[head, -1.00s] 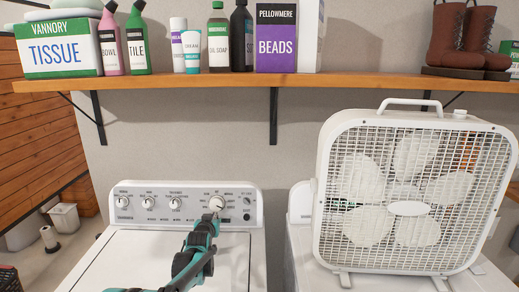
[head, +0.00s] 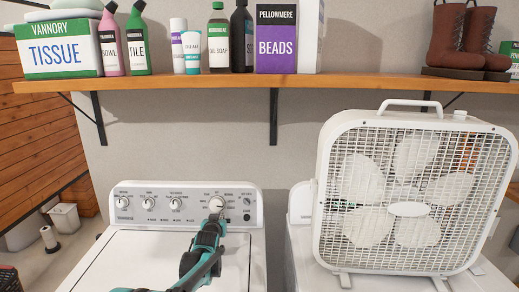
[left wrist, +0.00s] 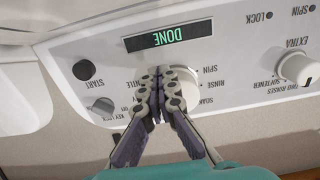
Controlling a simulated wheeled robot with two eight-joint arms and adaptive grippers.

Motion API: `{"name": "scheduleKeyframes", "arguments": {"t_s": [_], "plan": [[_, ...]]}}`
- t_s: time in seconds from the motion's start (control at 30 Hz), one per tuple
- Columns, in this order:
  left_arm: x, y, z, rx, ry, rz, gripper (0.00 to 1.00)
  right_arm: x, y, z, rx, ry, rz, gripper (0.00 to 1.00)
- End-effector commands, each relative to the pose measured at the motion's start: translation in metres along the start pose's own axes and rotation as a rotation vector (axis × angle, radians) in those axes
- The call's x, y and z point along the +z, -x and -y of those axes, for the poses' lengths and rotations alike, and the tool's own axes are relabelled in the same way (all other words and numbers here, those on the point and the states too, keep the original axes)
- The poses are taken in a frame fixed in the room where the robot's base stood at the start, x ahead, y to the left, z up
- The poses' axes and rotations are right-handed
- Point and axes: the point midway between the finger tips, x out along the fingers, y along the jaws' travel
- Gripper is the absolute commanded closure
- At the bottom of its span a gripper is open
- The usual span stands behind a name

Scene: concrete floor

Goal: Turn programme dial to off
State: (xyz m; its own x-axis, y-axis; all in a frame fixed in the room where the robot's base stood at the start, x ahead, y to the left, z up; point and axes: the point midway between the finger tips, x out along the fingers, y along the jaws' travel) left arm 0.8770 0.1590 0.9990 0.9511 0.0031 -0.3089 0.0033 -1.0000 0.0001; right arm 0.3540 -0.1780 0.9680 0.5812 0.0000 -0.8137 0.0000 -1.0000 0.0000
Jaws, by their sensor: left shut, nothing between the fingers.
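The programme dial (head: 217,202) is the large round white knob at the right of the washer's control panel (head: 133,213). My left gripper (head: 214,216) is shut and empty, with its fingertips at the dial's lower edge in the head view. In the left wrist view, which is upside down, the shut fingers (left wrist: 159,72) lie over part of the dial (left wrist: 184,86). I cannot tell whether they touch it. The dial's pointer is hidden or too small to read. A display (left wrist: 169,35) on the panel reads DONE. My right gripper is not in view.
Smaller knobs (head: 148,203) line the panel's left part. A start button (left wrist: 84,70) and a small grey knob (left wrist: 103,107) are near the dial. A white box fan (head: 408,190) stands to the right. A loaded wooden shelf (head: 250,82) runs above.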

Motion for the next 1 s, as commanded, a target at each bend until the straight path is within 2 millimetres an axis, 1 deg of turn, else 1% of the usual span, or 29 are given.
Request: {"name": "scheduleKeyframes", "arguments": {"t_s": [0.37,0.67,0.77,1.0], "plan": [[-0.002,0.0,0.0,0.0,-0.001,-0.004,1.0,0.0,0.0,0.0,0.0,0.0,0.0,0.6],[0.006,0.001,-0.004,0.0,0.0,-0.003,1.0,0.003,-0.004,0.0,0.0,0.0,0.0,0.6],[0.006,0.008,-0.003,0.0,0.0,-0.003,1.0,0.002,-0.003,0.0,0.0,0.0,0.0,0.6],[0.005,0.038,-0.004,0.0,0.0,-0.002,1.0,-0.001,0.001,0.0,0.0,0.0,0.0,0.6]]}}
